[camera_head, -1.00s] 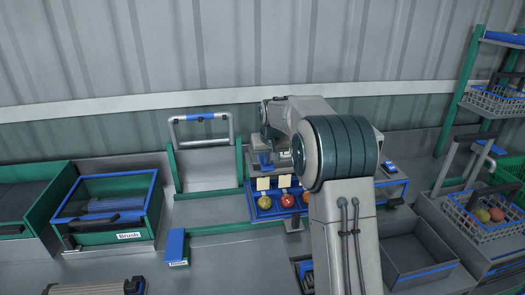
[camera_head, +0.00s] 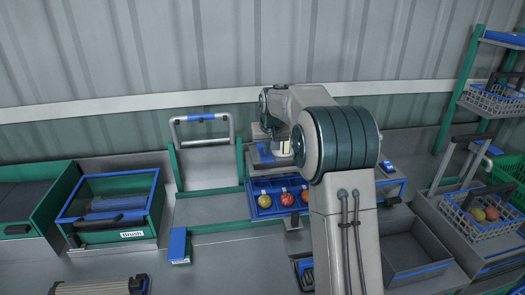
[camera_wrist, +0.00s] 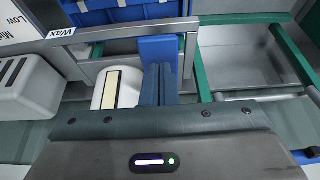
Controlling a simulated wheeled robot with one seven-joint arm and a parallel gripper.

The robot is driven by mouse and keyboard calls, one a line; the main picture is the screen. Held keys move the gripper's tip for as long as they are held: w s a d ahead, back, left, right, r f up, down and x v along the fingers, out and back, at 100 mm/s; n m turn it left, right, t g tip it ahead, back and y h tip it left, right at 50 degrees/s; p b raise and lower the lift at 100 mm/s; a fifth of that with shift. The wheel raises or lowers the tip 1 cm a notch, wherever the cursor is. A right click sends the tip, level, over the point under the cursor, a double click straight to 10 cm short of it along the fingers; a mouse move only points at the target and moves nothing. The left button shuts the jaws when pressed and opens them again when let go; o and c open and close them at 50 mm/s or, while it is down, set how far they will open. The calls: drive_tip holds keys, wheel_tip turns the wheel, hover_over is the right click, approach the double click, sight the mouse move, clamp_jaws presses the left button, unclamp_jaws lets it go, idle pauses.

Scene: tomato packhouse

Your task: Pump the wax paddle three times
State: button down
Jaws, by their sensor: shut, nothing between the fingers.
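In the wrist view, a blue upright piece (camera_wrist: 158,48), which looks like the paddle, stands straight ahead of my gripper (camera_wrist: 160,80). A "Wax" label (camera_wrist: 62,32) is on the grey rail to its left. My gripper is shut and empty, its dark fingers at the lower part of the blue piece; I cannot tell whether they touch it. A white rounded block with a cream strip (camera_wrist: 111,89) is just left of the fingers. In the head view my arm covers most of the gripper, behind the tray of fruit (camera_head: 266,213).
Green rails (camera_wrist: 200,75) and a grey bin (camera_wrist: 240,65) lie to the right in the wrist view. A "Brush" drawer (camera_head: 130,235) and a blue slab (camera_head: 178,246) are left in the head view. Wire baskets (camera_head: 480,225) stand at the right.

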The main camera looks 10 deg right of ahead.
wheel_tip(320, 180, up, 5)
drive_tip(key=p, duration=0.4)
drive_tip(key=shift+r, duration=0.15)
drive_tip(key=s+a+r+b, duration=0.1)
drive_tip(key=s+r, duration=0.1)
drive_tip(key=s, duration=0.9)
drive_tip(key=s+r, duration=0.3)
drive_tip(key=s, duration=0.9)
drive_tip(key=s+f, duration=0.3)
drive_tip(key=s, duration=0.6)
drive_tip(key=s+f+b, duration=0.1)
drive_tip(key=s+f, duration=0.3)
drive_tip(key=s, duration=0.5)
drive_tip(key=shift+s+g, duration=0.3)
drive_tip(key=shift+g, duration=0.1)
